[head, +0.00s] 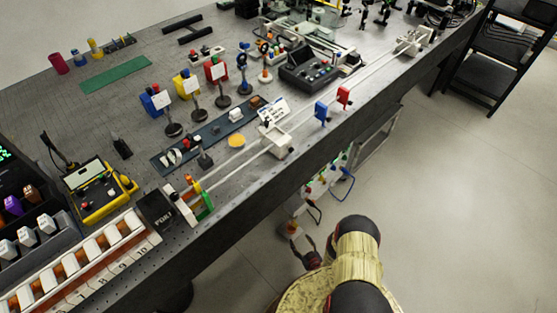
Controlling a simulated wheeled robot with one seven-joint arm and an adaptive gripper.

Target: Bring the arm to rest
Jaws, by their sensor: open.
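My arm, with pale gold and black links, is low at the bottom centre of the head view, in front of the bench. My gripper (306,250) is at its end, over the floor side of the bench and below the bench top. It is open, and I see nothing between its fingers. Part of it is hidden by my own arm. The optical bench (225,110) runs diagonally from lower left to upper right, and my gripper is apart from its top.
Cables and coloured connectors (325,178) hang below that edge near my gripper. A black shelf rack (497,58) stands upper right. The floor at right is clear.

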